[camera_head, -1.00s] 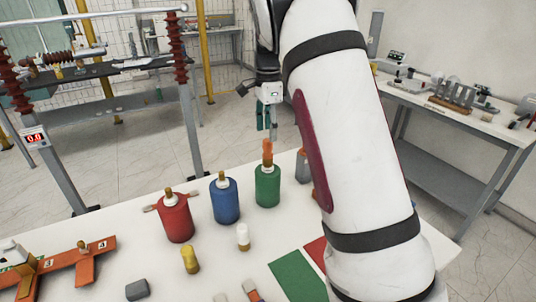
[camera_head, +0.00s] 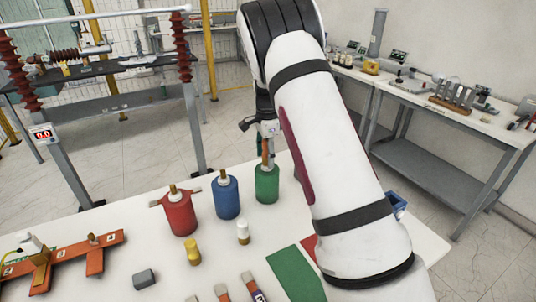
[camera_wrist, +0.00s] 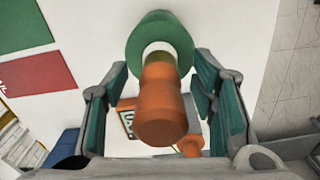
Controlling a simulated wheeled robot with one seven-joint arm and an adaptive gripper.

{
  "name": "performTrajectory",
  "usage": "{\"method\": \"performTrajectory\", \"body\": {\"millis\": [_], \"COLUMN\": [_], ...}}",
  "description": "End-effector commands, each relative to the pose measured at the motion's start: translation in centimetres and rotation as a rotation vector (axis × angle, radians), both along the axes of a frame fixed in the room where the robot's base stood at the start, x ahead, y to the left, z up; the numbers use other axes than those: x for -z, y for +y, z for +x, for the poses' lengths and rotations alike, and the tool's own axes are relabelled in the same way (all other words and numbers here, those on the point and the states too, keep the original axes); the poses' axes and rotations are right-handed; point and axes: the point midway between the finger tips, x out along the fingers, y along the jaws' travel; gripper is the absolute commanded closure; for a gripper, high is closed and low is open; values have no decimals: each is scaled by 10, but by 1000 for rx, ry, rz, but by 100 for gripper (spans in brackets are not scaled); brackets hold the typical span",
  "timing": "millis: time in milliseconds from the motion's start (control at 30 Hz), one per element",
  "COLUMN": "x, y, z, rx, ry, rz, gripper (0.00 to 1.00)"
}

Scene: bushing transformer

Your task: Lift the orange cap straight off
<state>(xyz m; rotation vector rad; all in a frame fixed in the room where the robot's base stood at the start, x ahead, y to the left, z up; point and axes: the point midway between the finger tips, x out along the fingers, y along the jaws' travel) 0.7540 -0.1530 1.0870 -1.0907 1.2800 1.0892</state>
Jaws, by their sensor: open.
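The orange cap (camera_wrist: 160,105) stands upright on top of the green cylinder (camera_wrist: 145,30) in the wrist view. In the head view the orange cap (camera_head: 265,150) also tops the green cylinder (camera_head: 267,184), third from the left in its row. My gripper (camera_wrist: 161,75) is open, with one teal-padded finger on each side of the cap and a visible gap to both. In the head view my gripper (camera_head: 267,138) is right at the cap, partly behind it, so finger contact is hard to judge there.
A blue cylinder (camera_head: 227,198) and a red cylinder (camera_head: 180,215) stand to the left. A small white-topped bottle (camera_head: 243,232) and a yellow one (camera_head: 192,252) stand in front. Green mat (camera_head: 297,275) lies at the front right. My arm hides part of the table's right side.

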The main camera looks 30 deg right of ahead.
Motion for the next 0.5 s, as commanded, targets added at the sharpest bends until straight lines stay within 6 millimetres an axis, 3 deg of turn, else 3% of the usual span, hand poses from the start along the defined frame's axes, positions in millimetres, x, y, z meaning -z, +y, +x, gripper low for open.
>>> {"method": "performTrajectory", "body": {"millis": [100, 300, 500], "x": [0, 0, 0], "y": [0, 0, 0], "z": [0, 0, 0], "rx": [0, -1, -1], "ry": [0, 0, -1], "rz": [0, 0, 0], "gripper": [50, 96, 98]}}
